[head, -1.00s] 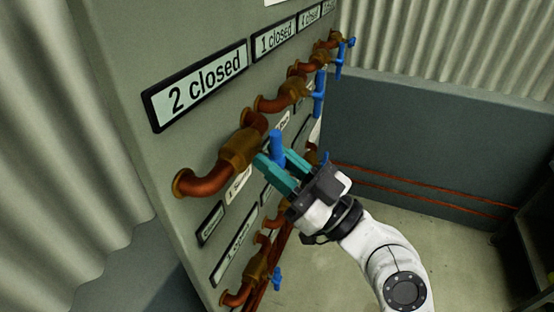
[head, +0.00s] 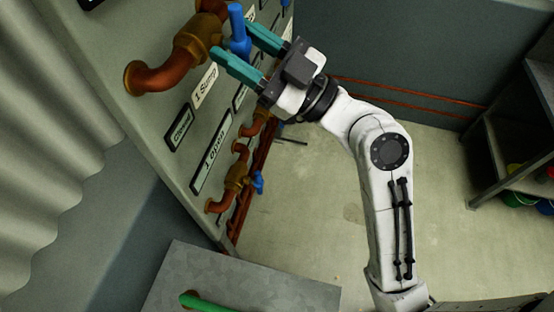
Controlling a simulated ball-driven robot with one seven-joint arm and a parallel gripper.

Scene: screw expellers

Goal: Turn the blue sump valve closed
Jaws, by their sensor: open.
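A blue valve handle (head: 238,32) stands on a brass valve body (head: 200,35) with a copper elbow pipe (head: 155,78), on the grey panel at upper left. A white label reading "1 Sump" (head: 205,85) is just under this pipe. The handle points up in the picture. My gripper (head: 233,38) is open, with one teal finger on each side of the handle. Whether either finger touches it I cannot tell. A lower valve with a smaller blue handle (head: 257,182) is clear of my gripper.
Plates reading "Closed" (head: 181,128) and "1 Open" (head: 212,152) are on the panel. A grey metal surface (head: 240,280) with a green bar (head: 205,302) is at the bottom. Dark shelving (head: 515,165) stands at right. The floor (head: 310,215) between is mostly clear.

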